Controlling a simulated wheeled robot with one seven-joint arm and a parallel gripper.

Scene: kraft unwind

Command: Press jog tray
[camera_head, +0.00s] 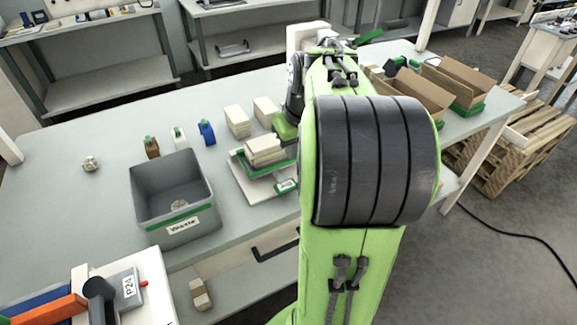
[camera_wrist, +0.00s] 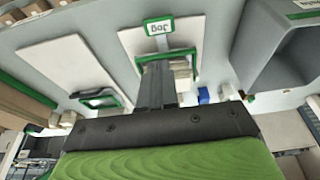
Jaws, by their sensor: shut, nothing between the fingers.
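The jog tray (camera_head: 240,160) is a small green-rimmed tray on a pale base plate, with a stack of cream pads (camera_head: 264,150) on it. Its "Jog" label (camera_head: 286,186) faces the front. In the wrist view the jog tray's green rim (camera_wrist: 180,51) and the label (camera_wrist: 160,26), upside down, lie beyond my fingers. My gripper (camera_wrist: 157,66) is shut and empty, its dark fingers overlapping the tray and partly covering the pads (camera_wrist: 182,72). I cannot tell whether they touch. In the head view my arm hides the fingertips.
A grey waste bin (camera_head: 144,205) stands left of the tray. Two cream stacks (camera_head: 237,121) and brown, white and blue bottles (camera_head: 207,132) stand behind. Cardboard boxes (camera_head: 424,92) lie at the right. The table's left part is mostly clear.

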